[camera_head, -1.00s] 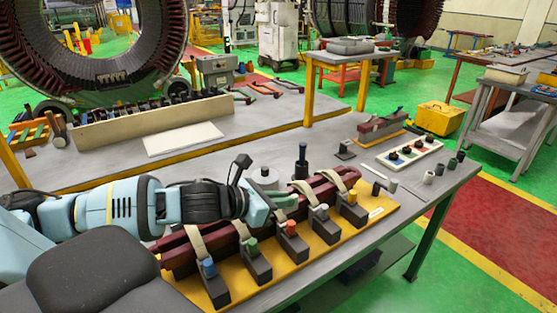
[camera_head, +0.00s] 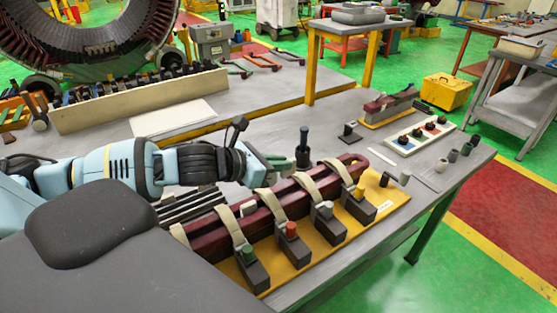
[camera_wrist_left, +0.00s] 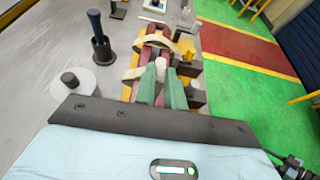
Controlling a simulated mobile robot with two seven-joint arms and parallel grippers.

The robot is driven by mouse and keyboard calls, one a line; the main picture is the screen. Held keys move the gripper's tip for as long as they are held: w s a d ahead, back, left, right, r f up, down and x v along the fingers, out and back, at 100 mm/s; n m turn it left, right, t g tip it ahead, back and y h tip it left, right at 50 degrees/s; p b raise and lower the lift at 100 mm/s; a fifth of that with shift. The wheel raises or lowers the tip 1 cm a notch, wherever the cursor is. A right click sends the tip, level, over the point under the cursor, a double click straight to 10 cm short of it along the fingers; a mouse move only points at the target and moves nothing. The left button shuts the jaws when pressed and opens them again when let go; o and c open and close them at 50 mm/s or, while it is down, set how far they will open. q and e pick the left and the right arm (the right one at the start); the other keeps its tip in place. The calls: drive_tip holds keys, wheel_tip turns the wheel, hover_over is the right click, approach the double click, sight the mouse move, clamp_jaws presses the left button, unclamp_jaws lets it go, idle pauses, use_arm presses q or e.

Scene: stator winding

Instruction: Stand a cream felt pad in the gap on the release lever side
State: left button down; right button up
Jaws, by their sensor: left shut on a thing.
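My left gripper (camera_head: 277,161) comes in from the left, with green fingers above the far side of two dark red bars (camera_head: 213,241). In the left wrist view the gripper (camera_wrist_left: 161,82) is shut on a small cream pad (camera_wrist_left: 161,71), whose tip shows between the fingers; the bars lie below it. Another small pale block (camera_head: 248,208) sits at the gap between the bars. Cream straps (camera_head: 283,204) wrap the bars on a yellow base (camera_head: 389,205). Dark clamp blocks with coloured tops, such as a red one (camera_head: 291,229), line the near side. My right gripper is out of view.
A white tray of coloured parts (camera_head: 416,137) and small cylinders lie at the right. The grey table (camera_head: 440,178) has free room there.

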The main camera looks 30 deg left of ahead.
use_arm(q)
drive_tip(key=shift+f+b, duration=0.3)
drive_tip(key=shift+f, duration=1.9)
drive_tip(key=shift+f+b, duration=0.3)
drive_tip(key=shift+f, duration=0.8)
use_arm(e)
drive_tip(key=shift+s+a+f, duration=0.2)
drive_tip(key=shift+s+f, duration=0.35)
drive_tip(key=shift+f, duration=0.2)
use_arm(q)
drive_tip(key=c, duration=1.4)
unclamp_jaws()
drive_tip(key=shift+a, duration=0.1)
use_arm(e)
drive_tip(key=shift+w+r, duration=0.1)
